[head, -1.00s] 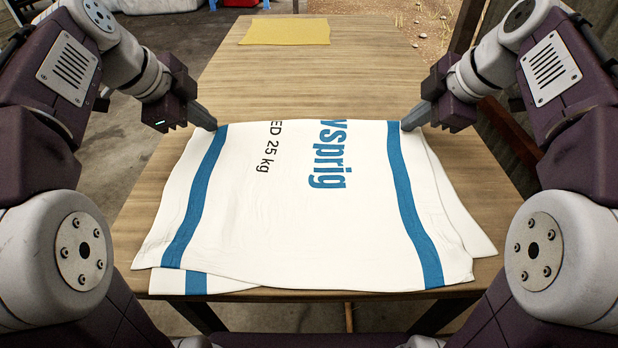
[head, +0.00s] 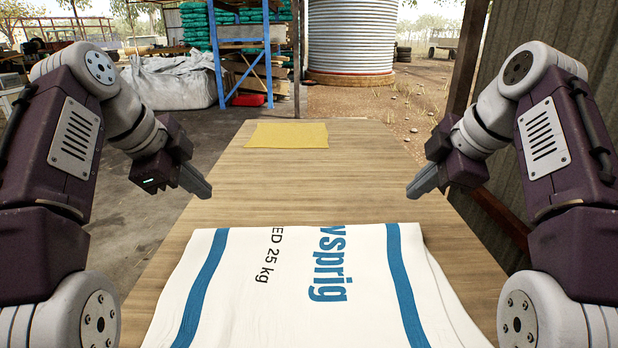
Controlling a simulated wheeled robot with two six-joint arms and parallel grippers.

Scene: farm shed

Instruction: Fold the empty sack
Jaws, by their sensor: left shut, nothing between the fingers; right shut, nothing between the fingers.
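The white sack (head: 290,285) lies on the near part of the wooden table, folded over with its layers slightly offset at the right side. It has two blue stripes and blue and black print. Its near edge is cut off by the bottom of the head view. My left gripper (head: 208,194) is shut and empty, above the table beyond the sack's far left corner. My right gripper (head: 411,194) is shut and empty, beyond the sack's far right corner. Both are apart from the sack.
A yellow cloth (head: 287,135) lies flat at the far end of the wooden table (head: 310,185). The tabletop between cloth and sack is clear. A corrugated wall and post (head: 468,60) stand at the right. A blue rack (head: 243,55) and a metal tank (head: 350,38) are far behind.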

